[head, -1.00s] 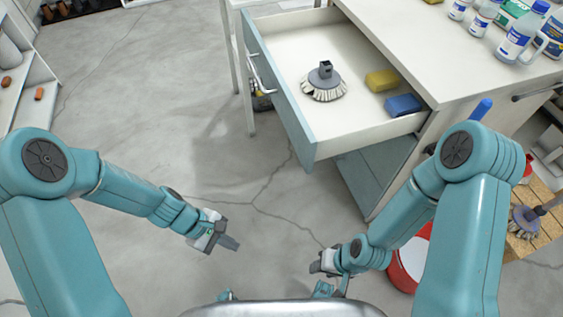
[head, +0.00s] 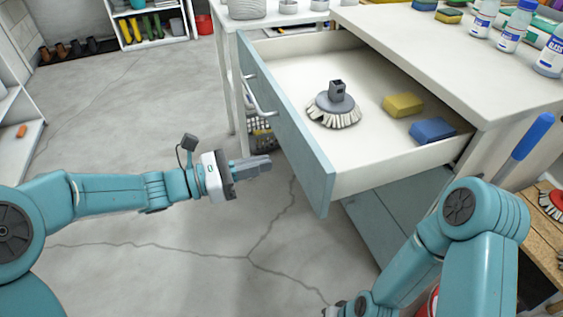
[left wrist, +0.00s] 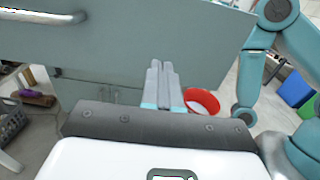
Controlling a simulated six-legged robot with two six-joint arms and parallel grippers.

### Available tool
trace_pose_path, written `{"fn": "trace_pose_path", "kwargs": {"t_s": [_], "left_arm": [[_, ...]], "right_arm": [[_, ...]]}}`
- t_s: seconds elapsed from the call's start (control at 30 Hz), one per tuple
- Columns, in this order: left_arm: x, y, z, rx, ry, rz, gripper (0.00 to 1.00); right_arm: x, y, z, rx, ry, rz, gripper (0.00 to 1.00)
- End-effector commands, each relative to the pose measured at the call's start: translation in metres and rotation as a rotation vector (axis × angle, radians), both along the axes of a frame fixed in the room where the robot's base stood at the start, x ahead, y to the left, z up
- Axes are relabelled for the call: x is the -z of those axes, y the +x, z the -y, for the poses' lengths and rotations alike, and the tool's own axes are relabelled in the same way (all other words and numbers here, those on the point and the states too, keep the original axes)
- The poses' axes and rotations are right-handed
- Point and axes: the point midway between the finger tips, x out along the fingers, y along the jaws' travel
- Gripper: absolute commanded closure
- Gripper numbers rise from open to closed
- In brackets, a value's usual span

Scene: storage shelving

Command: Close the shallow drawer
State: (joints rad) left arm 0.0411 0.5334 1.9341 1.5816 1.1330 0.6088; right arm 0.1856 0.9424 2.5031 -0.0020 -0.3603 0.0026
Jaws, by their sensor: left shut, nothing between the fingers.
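The shallow drawer (head: 295,125) is pulled out of the white-topped cabinet, with a blue-grey front and a metal handle (head: 259,96). Inside lie a round brush head (head: 334,106), a yellow sponge (head: 403,105) and a blue sponge (head: 433,130). My left gripper (head: 268,164) is shut and empty, left of the drawer front and apart from it in the head view. In the left wrist view its fingers (left wrist: 162,82) point toward the drawer front (left wrist: 160,35), which fills the upper part; the handle is at upper left. My right gripper is mostly hidden at the bottom edge of the head view.
Bottles (head: 514,27) and sponges stand on the cabinet top (head: 430,50). A red bucket (left wrist: 202,100) stands on the floor below the drawer in the left wrist view. A crate (head: 262,137) sits behind the drawer front. The floor (head: 190,240) left of the drawer is open.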

Motion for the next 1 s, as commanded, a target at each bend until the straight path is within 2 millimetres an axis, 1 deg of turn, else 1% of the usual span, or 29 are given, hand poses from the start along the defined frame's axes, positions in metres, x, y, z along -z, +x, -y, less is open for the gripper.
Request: {"fn": "trace_pose_path", "kwargs": {"t_s": [0.03, 0.1, 0.2, 0.3, 0.43, 0.83, 1.0], "left_arm": [[0.003, 0.002, 0.011, 0.004, 0.0, 0.002, 1.0], [0.003, 0.007, 0.023, 0.004, 0.001, 0.002, 1.0], [0.002, 0.012, 0.037, 0.003, 0.001, 0.002, 1.0], [0.002, 0.016, 0.045, 0.002, 0.0, 0.001, 1.0], [0.001, 0.019, 0.05, 0.001, 0.0, 0.001, 1.0], [0.0, 0.021, 0.051, 0.0, 0.001, 0.0, 1.0], [0.0, 0.024, 0.063, 0.003, 0.002, -0.001, 1.0]], "right_arm": [[0.005, 0.001, 0.001, 0.003, 0.0, 0.001, 0.57], [0.009, 0.002, 0.002, 0.006, -0.002, 0.003, 0.57], [0.013, 0.003, 0.002, 0.01, -0.002, 0.005, 0.57], [0.015, 0.004, 0.003, 0.013, -0.002, 0.007, 0.57], [0.015, 0.004, 0.003, 0.014, -0.003, 0.007, 0.57], [0.015, 0.004, 0.003, 0.013, -0.002, 0.007, 0.57], [0.013, 0.003, 0.003, 0.012, -0.002, 0.006, 0.57]]}}
